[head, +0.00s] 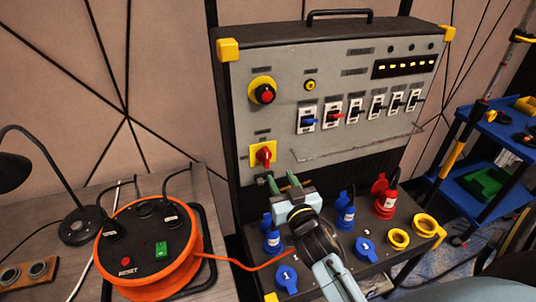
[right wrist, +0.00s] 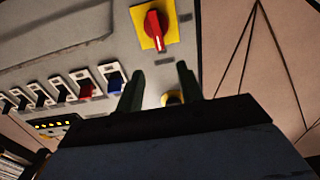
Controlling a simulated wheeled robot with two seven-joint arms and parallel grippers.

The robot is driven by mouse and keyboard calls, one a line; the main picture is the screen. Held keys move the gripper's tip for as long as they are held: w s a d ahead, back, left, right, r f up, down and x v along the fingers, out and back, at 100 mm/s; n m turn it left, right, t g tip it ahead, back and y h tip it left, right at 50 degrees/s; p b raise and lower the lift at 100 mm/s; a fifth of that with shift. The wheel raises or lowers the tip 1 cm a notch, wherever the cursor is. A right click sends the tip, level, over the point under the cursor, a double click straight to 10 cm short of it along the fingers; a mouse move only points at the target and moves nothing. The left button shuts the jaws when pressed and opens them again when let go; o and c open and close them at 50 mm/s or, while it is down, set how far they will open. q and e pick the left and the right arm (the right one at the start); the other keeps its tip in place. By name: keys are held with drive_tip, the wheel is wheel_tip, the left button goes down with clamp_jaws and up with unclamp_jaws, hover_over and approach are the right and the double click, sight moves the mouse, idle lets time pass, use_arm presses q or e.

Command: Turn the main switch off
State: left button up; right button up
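The main switch (head: 263,154) is a red rotary handle on a yellow square plate at the lower left of the grey panel. Its handle stands about upright. In the right wrist view the switch (right wrist: 153,25) shows at the top, beyond the fingertips. My right gripper (head: 283,181) is just below and to the right of the switch, apart from it. In the wrist view its two dark green fingers (right wrist: 160,78) are spread with nothing between them. My left gripper is not in view.
The panel also has a red emergency button (head: 266,94) and a row of breakers (head: 355,112). Blue sockets (head: 272,238) and a red socket (head: 385,203) stand below, around my right arm. An orange cable reel (head: 130,279) sits on the left table.

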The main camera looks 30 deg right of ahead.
sight(267, 153)
drive_tip(key=x, duration=1.1)
drive_tip(key=shift+w+d, duration=0.1)
drive_tip(key=shift+d, duration=0.05)
clamp_jaws()
